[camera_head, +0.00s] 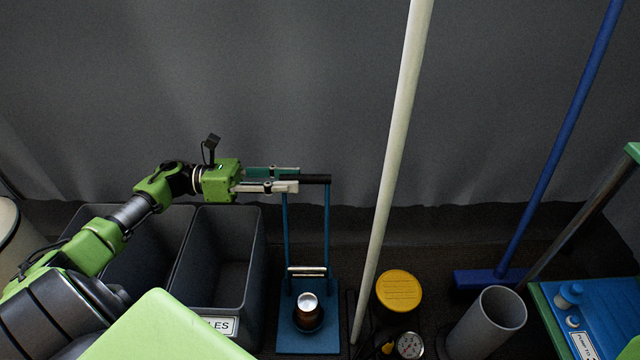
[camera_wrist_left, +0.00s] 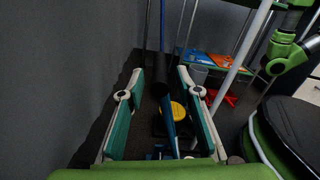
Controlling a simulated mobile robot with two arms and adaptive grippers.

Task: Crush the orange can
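A blue can crusher (camera_head: 328,240) stands on the floor with its tall lever up and a black handle (camera_head: 316,179) on top. A can (camera_head: 308,303) stands upright in its base; its top is silver and its side looks dark brown rather than orange. My left gripper (camera_head: 298,178) is at the handle's left end, its fingers apart. In the left wrist view my left gripper (camera_wrist_left: 158,82) is open, with the black handle (camera_wrist_left: 161,89) between the fingers and a gap on both sides. My right gripper does not show clearly in either view.
Grey bins (camera_head: 230,255) stand left of the crusher under my left arm. A white pole (camera_head: 392,150) rises just right of it. A yellow round lid (camera_head: 399,290), a gauge (camera_head: 409,345), a grey tube (camera_head: 497,310) and a blue broom (camera_head: 488,278) are farther right. A grey curtain (camera_head: 270,80) hangs behind.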

